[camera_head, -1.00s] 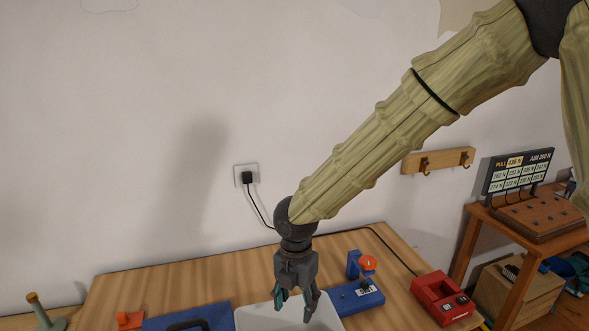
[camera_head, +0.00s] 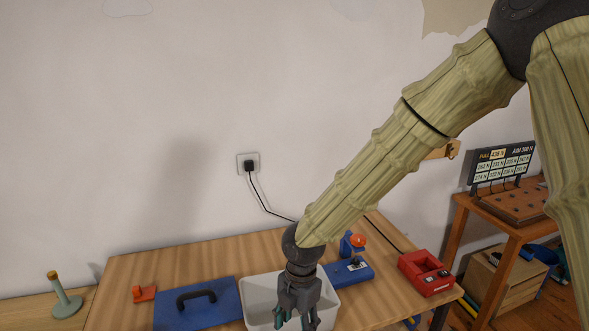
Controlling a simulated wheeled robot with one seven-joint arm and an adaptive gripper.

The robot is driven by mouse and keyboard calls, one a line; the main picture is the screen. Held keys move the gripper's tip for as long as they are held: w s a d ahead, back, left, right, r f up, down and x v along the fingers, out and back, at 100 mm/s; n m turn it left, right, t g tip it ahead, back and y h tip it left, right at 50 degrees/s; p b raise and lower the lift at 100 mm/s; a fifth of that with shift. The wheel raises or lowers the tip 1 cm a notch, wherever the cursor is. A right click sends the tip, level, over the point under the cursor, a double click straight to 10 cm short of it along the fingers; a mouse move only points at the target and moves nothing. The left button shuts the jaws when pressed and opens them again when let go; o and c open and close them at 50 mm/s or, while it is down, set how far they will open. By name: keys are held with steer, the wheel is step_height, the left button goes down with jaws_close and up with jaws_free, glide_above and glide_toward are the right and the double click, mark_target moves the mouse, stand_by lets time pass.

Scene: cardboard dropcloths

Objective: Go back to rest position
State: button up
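My gripper (camera_head: 297,318) hangs down at the bottom middle of the head view, in front of and over the white bin (camera_head: 259,289) on the wooden table. Its dark body and greenish fingers show, and the fingers run to the bottom edge of the picture. I see nothing held between them, though the tips are partly cut off. My arm reaches down to it from the upper right.
A blue board with a black handle (camera_head: 222,310), a small orange block (camera_head: 144,293), a blue device with an orange knob (camera_head: 348,272) and a red device (camera_head: 425,272) are on the table. A green stand (camera_head: 65,300) is left. A display board (camera_head: 502,164) stands right.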

steer(key=s+d+f+m+y, duration=0.1)
steer(key=s+d+f+m, duration=0.3)
steer(key=s+f+m, duration=0.55)
steer(key=s+d+f+m+y, duration=0.1)
steer(key=s+d+f+m, duration=0.45)
steer(key=f, duration=0.75)
steer(key=s+d+f+m+h, duration=0.2)
steer(key=s+d+f+m, duration=0.7)
steer(key=s+d+m, duration=0.4)
steer(key=shift+s+m+t+h, duration=0.15)
steer(key=shift+m+t+h, duration=0.15)
steer(key=shift+t+h, duration=0.1)
